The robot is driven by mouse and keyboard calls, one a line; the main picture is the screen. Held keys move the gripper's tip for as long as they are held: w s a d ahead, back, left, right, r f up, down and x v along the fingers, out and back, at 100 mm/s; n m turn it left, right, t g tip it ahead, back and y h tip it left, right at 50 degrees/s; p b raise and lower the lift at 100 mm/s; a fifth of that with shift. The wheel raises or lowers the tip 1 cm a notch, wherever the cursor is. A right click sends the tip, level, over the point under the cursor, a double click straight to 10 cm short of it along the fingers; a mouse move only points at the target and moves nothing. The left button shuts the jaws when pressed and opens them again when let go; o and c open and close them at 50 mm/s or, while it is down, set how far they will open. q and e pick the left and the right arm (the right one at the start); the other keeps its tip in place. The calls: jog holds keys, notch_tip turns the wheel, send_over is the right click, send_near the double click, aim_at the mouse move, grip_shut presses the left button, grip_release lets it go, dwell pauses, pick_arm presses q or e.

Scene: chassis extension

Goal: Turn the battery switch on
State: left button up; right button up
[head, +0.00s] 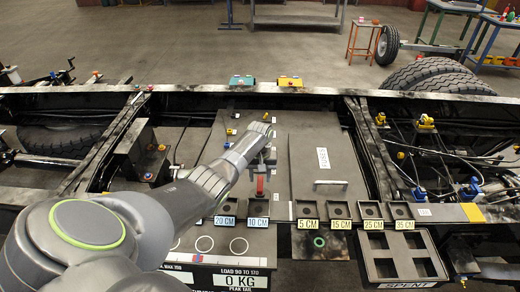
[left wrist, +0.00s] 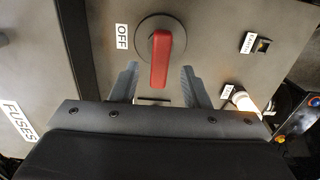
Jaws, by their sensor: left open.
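The battery switch (left wrist: 161,58) has a red handle on a dark round base, with an OFF label (left wrist: 122,36) beside it on the grey panel. In the left wrist view the handle points down the picture, towards my gripper's body. My left gripper (left wrist: 159,75) is open, with one finger on each side of the handle and visible gaps between. In the head view the red handle (head: 260,184) shows just below my left gripper (head: 263,170), partly hidden by it. My right gripper is not in view.
A panel with a FUSES label (left wrist: 16,121) lies alongside. A small black rocker switch (left wrist: 262,45) and a white-bodied knob (left wrist: 243,100) sit near the battery switch. A metal handle (head: 330,183) and a row of labelled square pockets (head: 339,211) are to the right.

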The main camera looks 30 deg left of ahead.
aim_at(260, 184)
pick_arm(q)
notch_tip(260, 184, up, 14)
jog(key=b, duration=0.2)
dwell(0.7)
